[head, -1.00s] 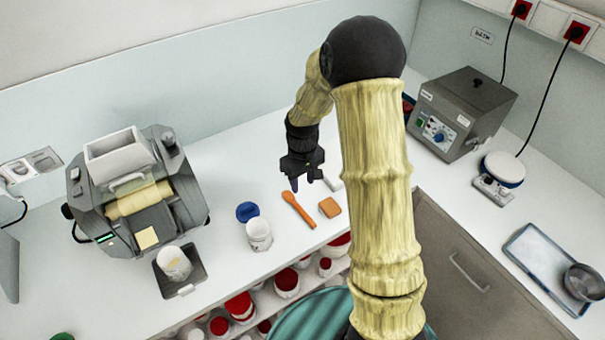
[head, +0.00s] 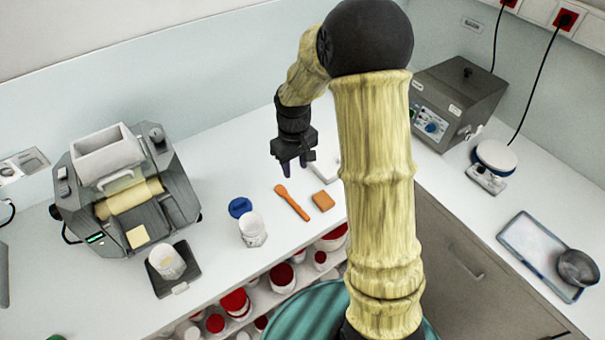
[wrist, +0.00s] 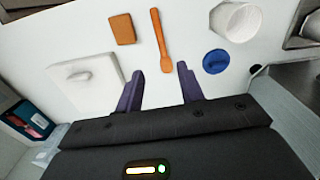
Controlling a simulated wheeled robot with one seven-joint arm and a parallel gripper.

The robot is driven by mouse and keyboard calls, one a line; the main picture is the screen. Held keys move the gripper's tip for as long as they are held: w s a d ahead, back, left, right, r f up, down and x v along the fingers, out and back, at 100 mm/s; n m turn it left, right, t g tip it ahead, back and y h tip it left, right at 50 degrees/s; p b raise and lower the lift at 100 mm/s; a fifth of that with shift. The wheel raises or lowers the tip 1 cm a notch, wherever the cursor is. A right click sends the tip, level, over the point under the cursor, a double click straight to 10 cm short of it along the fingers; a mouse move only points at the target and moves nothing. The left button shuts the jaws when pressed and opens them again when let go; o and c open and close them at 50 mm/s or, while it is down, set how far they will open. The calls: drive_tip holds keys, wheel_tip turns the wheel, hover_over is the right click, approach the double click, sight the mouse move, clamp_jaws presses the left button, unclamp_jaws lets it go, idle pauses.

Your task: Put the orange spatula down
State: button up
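The orange spatula (head: 293,204) lies flat on the white counter (head: 213,180), between the blue lid and a small orange block. In the wrist view the spatula (wrist: 161,42) lies beyond the fingertips, its wide end nearest to them. My gripper (head: 291,168) is above the counter, just behind the spatula in the head view. In the wrist view its two purple fingers (wrist: 157,78) are spread apart with nothing between them. The spatula is clear of both fingers.
An orange block (head: 323,201), a blue lid (head: 240,207) and a white jar (head: 252,229) stand near the spatula. A white slab (wrist: 85,82) lies left of my fingers in the wrist view. A roller mill (head: 130,195) stands at the left. Jars fill a shelf below the counter.

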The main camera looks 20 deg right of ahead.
drive_tip(key=s+r+m+t, duration=0.1)
drive_tip(key=s+r+m, duration=0.1)
drive_tip(key=s, duration=0.6)
drive_tip(key=s+r+m+t, duration=0.1)
drive_tip(key=s+r+m, duration=0.1)
drive_tip(key=s, duration=0.6)
drive_tip(key=shift+d+r+t, duration=0.3)
drive_tip(key=shift+d+r, duration=0.15)
drive_tip(key=shift+r, duration=0.45)
drive_tip(key=shift+o, duration=0.5)
